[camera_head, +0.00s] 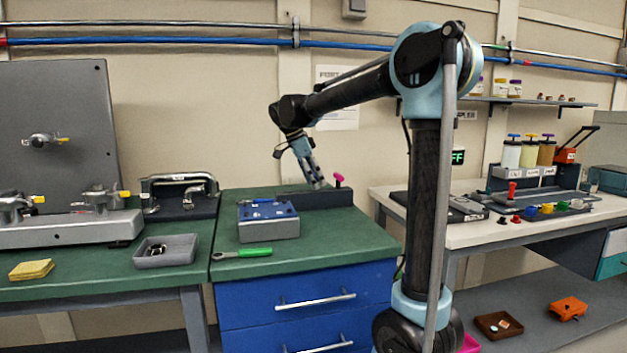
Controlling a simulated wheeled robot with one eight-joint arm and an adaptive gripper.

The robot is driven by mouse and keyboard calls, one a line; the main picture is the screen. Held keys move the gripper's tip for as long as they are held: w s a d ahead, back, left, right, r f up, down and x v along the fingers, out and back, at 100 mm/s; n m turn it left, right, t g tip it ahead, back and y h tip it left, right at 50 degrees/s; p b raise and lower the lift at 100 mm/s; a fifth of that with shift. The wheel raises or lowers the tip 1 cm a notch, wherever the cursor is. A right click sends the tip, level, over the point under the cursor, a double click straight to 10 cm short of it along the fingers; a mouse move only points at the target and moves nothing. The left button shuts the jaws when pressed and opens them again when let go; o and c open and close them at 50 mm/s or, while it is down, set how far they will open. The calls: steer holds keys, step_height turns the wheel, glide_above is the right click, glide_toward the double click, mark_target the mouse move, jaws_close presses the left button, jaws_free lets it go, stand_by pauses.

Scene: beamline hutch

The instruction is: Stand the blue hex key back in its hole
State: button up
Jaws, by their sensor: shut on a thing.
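My gripper (318,182) points down and is shut just above a long dark block (312,199) at the back of the green bench. The thing between its fingers is very small here and largely hidden; it is most likely the blue hex key. A pink-handled key (338,179) stands upright in the right part of the dark block, just right of my gripper. The holes in the block cannot be made out. I cannot tell whether the held key touches the block.
A grey box with a blue top (268,221) and a green-handled tool (242,253) lie left of and in front of the block. A grey tray (166,251) and yellow pads (31,269) sit further left. The bench front right is clear.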

steer(key=o, duration=1.2)
steer(key=shift+c, duration=0.2)
steer(key=shift+r, duration=0.1)
